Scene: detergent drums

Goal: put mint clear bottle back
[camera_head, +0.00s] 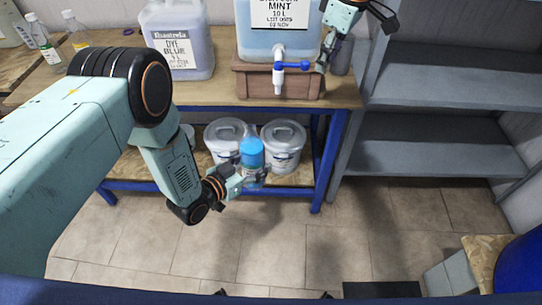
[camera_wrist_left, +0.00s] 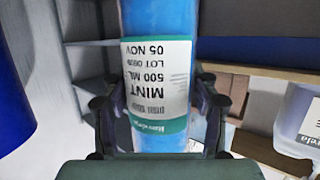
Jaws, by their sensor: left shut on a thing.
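The mint clear bottle (camera_head: 252,150), filled with bright blue liquid, is in my left gripper (camera_head: 252,181) in front of the lower shelf, in the head view. In the left wrist view the bottle (camera_wrist_left: 158,75) fills the middle, its MINT 500 ML label upside down, with the fingers (camera_wrist_left: 160,120) on both sides. My right gripper (camera_head: 345,35) is at the top, beside the mint drum (camera_head: 278,35) and its tap (camera_head: 278,75) with a blue lever. I cannot tell whether its fingers are open. The drum stands on a wooden block (camera_head: 250,84).
A dye blue drum (camera_head: 183,45) and small clear bottles (camera_head: 40,38) stand on the bench (camera_head: 205,93). Two lidded white buckets (camera_head: 283,150) sit on the shelf below. Grey shelving (camera_head: 440,135) at the right is bare. A blue drum (camera_head: 522,268) is at lower right. The floor is mostly clear.

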